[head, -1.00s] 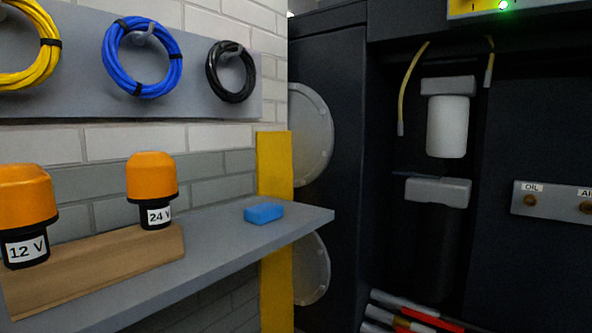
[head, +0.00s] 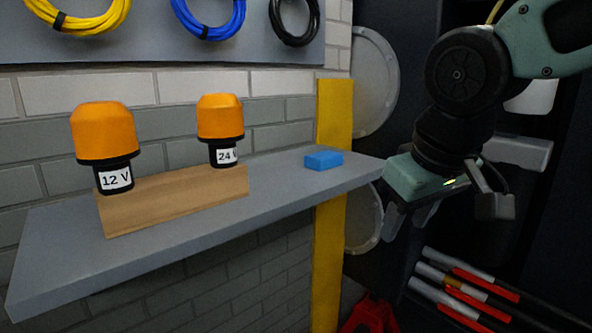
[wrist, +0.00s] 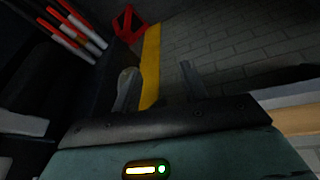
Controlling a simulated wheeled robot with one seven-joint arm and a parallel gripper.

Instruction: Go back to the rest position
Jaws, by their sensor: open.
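My gripper (head: 408,217) hangs at the right of the head view, pointing down, just past the right end of the grey shelf (head: 200,225). In the wrist view my gripper (wrist: 160,82) has its two fingers spread apart with nothing between them. Beyond the fingers are the yellow post and the floor-level area. My arm comes in from the upper right of the head view.
Two orange beacons, 12 V (head: 103,140) and 24 V (head: 220,125), stand in a wooden block (head: 175,205) on the shelf. A blue block (head: 323,160) lies near the shelf's right end. A yellow post (head: 330,250) and red-banded rods (head: 455,290) are close by.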

